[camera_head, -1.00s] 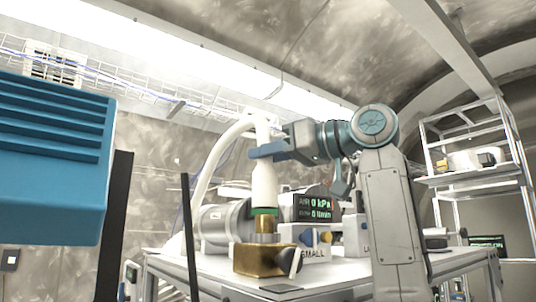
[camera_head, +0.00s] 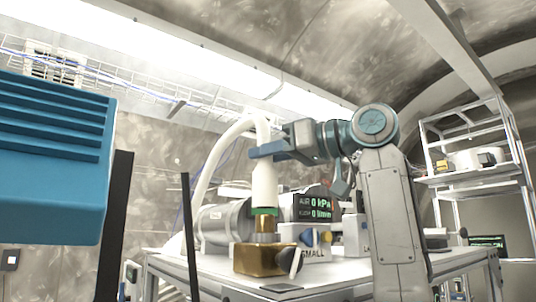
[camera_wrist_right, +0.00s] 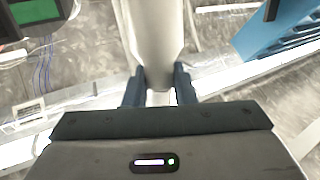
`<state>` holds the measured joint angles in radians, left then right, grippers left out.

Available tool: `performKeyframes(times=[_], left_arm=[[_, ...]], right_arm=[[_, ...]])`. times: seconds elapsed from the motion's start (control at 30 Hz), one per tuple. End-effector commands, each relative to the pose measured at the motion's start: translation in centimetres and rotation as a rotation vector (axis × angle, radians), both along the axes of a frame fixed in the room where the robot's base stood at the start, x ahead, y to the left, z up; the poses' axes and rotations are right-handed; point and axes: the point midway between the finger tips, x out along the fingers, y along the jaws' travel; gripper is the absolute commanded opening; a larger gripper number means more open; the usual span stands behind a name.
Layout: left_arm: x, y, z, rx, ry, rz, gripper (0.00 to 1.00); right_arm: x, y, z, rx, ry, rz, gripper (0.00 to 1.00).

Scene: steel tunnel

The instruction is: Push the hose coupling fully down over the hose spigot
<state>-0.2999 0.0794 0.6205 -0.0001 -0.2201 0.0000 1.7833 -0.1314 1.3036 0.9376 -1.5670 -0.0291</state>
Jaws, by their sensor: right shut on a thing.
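The white hose coupling (camera_head: 264,184) hangs upright with a green ring at its lower end. I cannot tell how far the spigot reaches inside. My right gripper (camera_head: 268,151) is shut on the coupling's upper part. In the right wrist view its two fingers (camera_wrist_right: 160,88) lie either side of the white coupling (camera_wrist_right: 154,40). My left gripper is not in view.
A white hose (camera_head: 208,165) arcs from the coupling's top down to the left. A display (camera_head: 316,207) and a label stand right of the spigot on the table (camera_head: 340,272). A large blue ridged body (camera_head: 50,160) and dark posts (camera_head: 117,225) fill the left foreground.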

Motion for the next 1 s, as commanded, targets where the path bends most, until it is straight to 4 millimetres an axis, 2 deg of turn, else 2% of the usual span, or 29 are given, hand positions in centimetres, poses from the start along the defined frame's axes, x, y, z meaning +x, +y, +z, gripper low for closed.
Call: performKeyframes(times=[1.0], left_arm=[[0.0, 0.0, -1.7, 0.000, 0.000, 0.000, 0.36]], right_arm=[[0.0, 0.0, -2.1, 0.000, 0.000, 0.000, 0.01]])
